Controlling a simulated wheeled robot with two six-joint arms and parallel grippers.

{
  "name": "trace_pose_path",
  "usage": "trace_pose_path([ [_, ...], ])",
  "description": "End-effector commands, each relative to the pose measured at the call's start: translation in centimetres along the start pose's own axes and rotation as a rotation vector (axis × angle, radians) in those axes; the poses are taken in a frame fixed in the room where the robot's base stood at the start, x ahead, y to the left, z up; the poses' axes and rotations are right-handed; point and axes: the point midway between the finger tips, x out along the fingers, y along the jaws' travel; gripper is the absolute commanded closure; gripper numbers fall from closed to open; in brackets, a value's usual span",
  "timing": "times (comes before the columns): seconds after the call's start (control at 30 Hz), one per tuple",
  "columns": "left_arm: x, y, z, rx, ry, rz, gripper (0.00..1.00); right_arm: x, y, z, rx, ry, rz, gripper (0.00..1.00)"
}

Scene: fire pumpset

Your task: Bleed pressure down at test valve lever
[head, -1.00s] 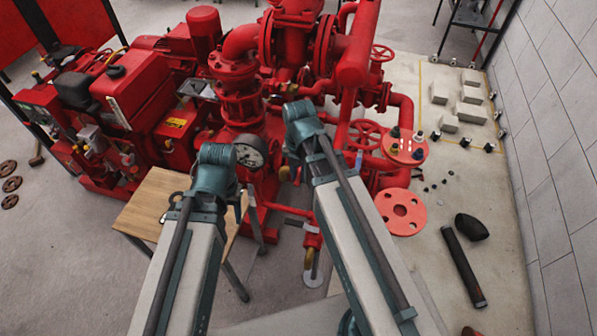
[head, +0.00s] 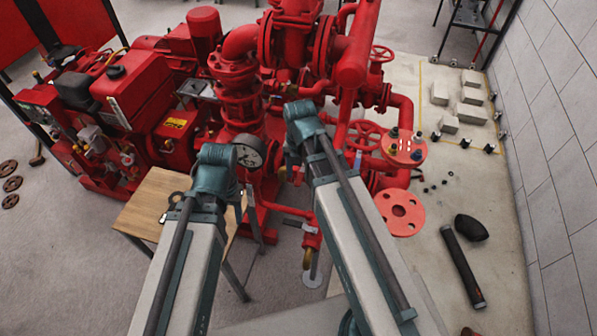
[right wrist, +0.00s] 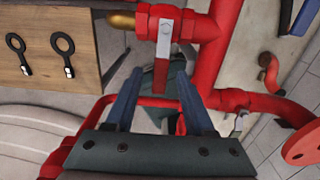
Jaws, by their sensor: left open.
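In the head view the valve (head: 309,250) is on a low red pipe beside my right arm; the right gripper is hidden there. My left arm's elbow shows near the pressure gauge (head: 247,152), but its gripper is hidden behind the arm.
A wooden table (head: 145,208) stands left of the valve, with two black ring-handled tools (right wrist: 63,48) on it. A red pipe (right wrist: 160,102) crosses behind my right fingers. The red pumpset (head: 140,90) fills the back. Flanges, blocks and a black cylinder (head: 462,265) lie to the right.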

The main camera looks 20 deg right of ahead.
Motion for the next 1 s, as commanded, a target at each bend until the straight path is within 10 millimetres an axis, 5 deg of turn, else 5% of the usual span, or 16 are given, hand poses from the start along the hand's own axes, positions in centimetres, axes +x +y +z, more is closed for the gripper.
trace_pose_path([
  [0.47,-1.0,-0.1,0.1,0.000,0.000,0.000,0.46,-1.0,0.0,-0.2,0.000,0.003,0.000,0.46],
  [1.0,-8.4,-0.8,0.5,0.000,0.000,0.000,0.46,-8.4,0.1,-0.1,0.000,0.003,-0.001,0.46],
])
